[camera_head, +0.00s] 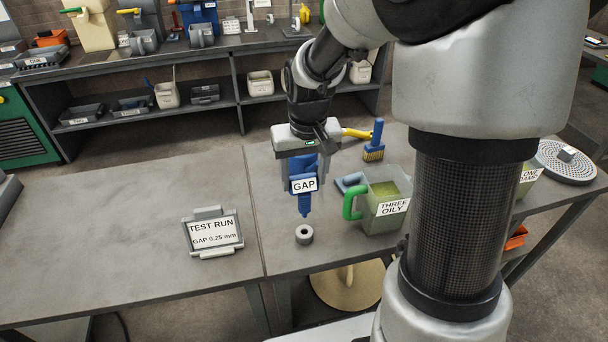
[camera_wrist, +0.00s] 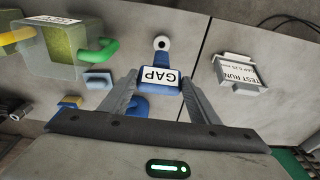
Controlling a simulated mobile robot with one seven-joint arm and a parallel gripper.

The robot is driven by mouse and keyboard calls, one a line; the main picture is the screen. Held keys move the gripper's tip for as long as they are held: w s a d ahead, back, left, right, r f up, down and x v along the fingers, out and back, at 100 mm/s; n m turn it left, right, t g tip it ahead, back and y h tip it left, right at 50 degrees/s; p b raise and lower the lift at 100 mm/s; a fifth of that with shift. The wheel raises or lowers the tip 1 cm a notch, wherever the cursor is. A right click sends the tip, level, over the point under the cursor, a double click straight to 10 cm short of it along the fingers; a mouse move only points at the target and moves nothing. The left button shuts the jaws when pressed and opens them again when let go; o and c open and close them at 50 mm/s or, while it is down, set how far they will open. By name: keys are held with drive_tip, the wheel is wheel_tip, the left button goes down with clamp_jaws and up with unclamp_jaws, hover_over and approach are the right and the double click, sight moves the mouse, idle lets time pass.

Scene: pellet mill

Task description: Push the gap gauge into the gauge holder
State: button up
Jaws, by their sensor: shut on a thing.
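The gap gauge (camera_head: 304,200) is blue with a white GAP label and hangs upright, its narrow tip pointing down. My gripper (camera_head: 305,165) is shut on its upper part. In the wrist view the gauge (camera_wrist: 163,60) sits between the two fingers of my gripper (camera_wrist: 160,82). A small grey ring with a dark hole, which looks like the gauge holder (camera_head: 304,240), stands on the table below the tip. In the head view a small space shows between tip and ring. The ring also shows beyond the tip in the wrist view (camera_wrist: 155,42). Exact alignment is hard to tell.
A clear jug labelled THREE OILY (camera_head: 380,222) with a green handle stands right of the ring. A blue brush (camera_head: 374,142) stands behind it. A TEST RUN sign (camera_head: 213,234) stands to the left. The table (camera_head: 110,235) further left is bare.

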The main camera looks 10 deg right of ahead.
sight(304, 202)
drive_tip(key=shift+f+b, duration=1.9)
drive_tip(key=shift+f, duration=0.8)
drive_tip(key=shift+f+b, duration=1.3)
drive_tip(key=shift+f, duration=0.35)
idle(1.8)
drive_tip(key=o, duration=2.2)
